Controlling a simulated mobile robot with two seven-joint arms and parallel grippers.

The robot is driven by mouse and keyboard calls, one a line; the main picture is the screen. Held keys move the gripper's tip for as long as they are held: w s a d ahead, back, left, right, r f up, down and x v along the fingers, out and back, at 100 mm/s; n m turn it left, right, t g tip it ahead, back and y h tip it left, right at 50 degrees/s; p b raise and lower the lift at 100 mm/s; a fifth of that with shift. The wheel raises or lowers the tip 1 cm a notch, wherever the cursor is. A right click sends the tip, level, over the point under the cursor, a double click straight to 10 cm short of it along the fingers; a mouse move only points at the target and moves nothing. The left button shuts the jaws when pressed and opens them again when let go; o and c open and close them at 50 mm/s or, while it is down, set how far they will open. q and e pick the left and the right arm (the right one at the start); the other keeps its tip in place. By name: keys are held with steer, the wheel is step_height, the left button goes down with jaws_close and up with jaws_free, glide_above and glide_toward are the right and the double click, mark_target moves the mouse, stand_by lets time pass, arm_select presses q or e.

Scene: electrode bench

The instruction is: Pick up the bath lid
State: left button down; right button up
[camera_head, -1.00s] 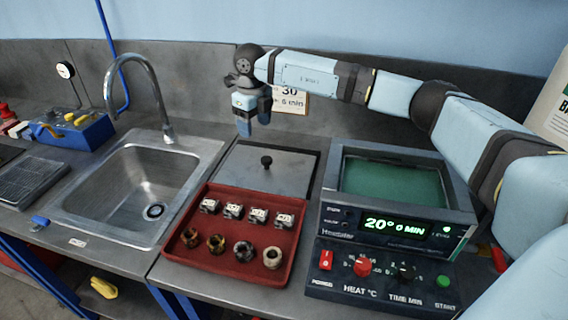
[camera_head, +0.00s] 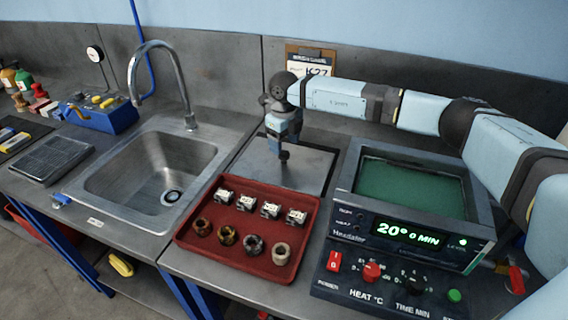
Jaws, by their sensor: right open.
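The bath lid is a flat grey plate (camera_head: 258,166) with a dark knob (camera_head: 284,156). It lies on the bench behind the red tray, left of the bath. My right gripper (camera_head: 284,145) is open and points down directly over the knob. Its fingers are at or just above the knob; whether they touch it I cannot tell. The heated bath (camera_head: 345,200) is uncovered and shows green liquid (camera_head: 410,187); its display reads 20° and 0 MIN. My left gripper is not in view.
A red tray (camera_head: 236,258) with several small white blocks and rings stands in front of the lid. A steel sink (camera_head: 110,187) with a tall tap (camera_head: 187,100) is to the left. A control panel (camera_head: 390,289) is in front of the bath. A clipboard (camera_head: 312,62) stands behind my gripper.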

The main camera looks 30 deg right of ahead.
step_height(320, 180, down, 5)
steer(key=shift+a+f+p, duration=0.1)
steer(key=shift+p, duration=0.2)
jaws_close()
steer(key=shift+r, duration=0.2)
step_height(320, 180, up, 19)
step_height(320, 180, up, 4)
steer(key=p, duration=0.1)
glide_above(284, 153)
steer(key=shift+w+r, duration=0.1)
steer(key=shift+r, duration=0.1)
stand_by(0.7)
